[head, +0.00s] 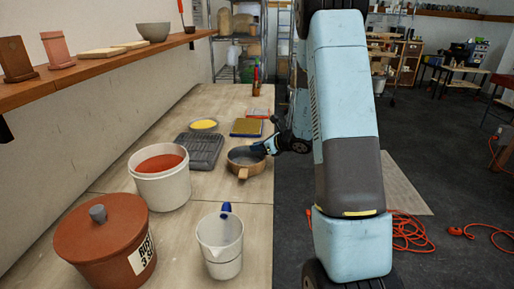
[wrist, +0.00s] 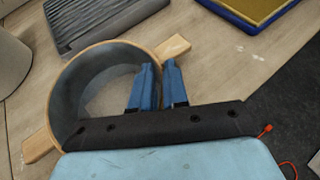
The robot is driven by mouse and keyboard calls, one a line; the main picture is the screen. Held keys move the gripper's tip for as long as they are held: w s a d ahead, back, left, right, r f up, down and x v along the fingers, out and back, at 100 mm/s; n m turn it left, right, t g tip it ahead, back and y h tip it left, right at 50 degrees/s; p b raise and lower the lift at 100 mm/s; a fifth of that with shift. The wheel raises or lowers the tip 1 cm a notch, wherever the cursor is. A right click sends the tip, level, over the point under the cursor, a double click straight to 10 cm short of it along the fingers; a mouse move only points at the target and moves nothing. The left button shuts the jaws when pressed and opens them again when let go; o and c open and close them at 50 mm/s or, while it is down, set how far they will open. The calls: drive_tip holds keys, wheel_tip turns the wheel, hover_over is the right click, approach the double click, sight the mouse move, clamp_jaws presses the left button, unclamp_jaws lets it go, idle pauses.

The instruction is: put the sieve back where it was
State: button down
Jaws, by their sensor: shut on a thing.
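The sieve (head: 236,165) is a round, dark bowl-like piece with a wooden rim and short wooden handles. It is at the bench's right edge, level or nearly so; I cannot tell whether it rests on the bench or hangs just above it. In the wrist view the sieve (wrist: 58,95) shows one handle at lower left and one at upper right. My gripper (head: 262,147) reaches in from the right and is shut on the sieve's rim. In the wrist view the blue fingers of my gripper (wrist: 156,70) straddle the rim, one inside and one outside.
A grey ribbed tray (head: 200,151) lies left of the sieve, with a blue-edged panel (head: 246,128) behind. A white bucket of red liquid (head: 143,185), a brown lidded pot (head: 85,235) and a white jug (head: 220,255) stand nearer. Bare bench lies between sieve and jug.

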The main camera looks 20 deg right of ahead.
drive_tip(key=c, duration=1.1)
unclamp_jaws()
drive_tip(key=v, duration=1.2)
drive_tip(key=s+a+r+n+g, duration=0.6)
drive_tip(key=s+a+r+n, duration=0.5)
drive_tip(key=s+a+n, duration=0.35)
drive_tip(key=shift+s+d+r+n+t+h, duration=0.4)
drive_tip(key=shift+s+r+n+h, duration=0.85)
drive_tip(key=shift+s+n, duration=1.25)
drive_tip(key=shift+s+d+r+n+t+h, duration=0.1)
drive_tip(key=shift+s+d+r+n+h, duration=0.85)
drive_tip(key=shift+s+n, duration=1.55)
drive_tip(key=shift+s+d+r+n+t+h, duration=0.2)
drive_tip(key=shift+s+r+n+h, duration=1.6)
drive_tip(key=shift+s, duration=1.05)
